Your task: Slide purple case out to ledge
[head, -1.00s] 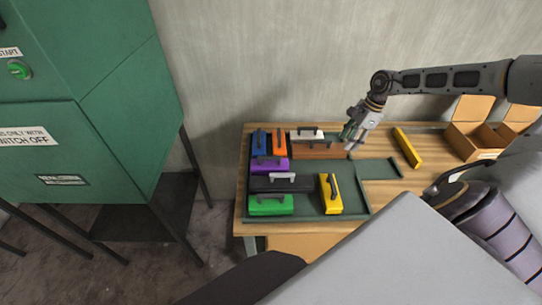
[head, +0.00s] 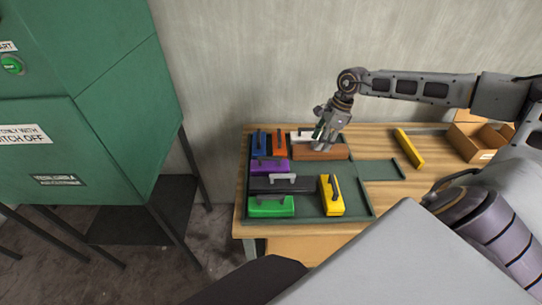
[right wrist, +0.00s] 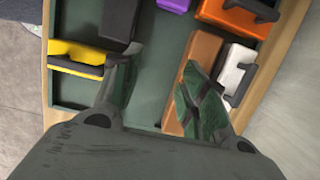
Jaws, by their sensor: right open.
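The purple case (head: 276,168) lies in the left part of the green tray (head: 312,211), below the blue and orange cases and above the black case. In the right wrist view a bit of the purple case (right wrist: 174,5) shows at the top edge. A flat green ledge (head: 376,170) juts from the tray's right side. My right gripper (head: 322,141) is open and empty, over the brown case (head: 322,152) near the white case (head: 303,137). In the right wrist view its fingers (right wrist: 155,68) are spread, one overlapping the brown case. My left gripper is not in view.
Blue (head: 259,143), orange (head: 277,146), black (head: 261,184), green (head: 270,206) and yellow (head: 330,195) cases share the tray. Bare tray floor lies between the purple case and the ledge. A yellow bar (head: 409,149) and a cardboard box (head: 472,144) stand to the right.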

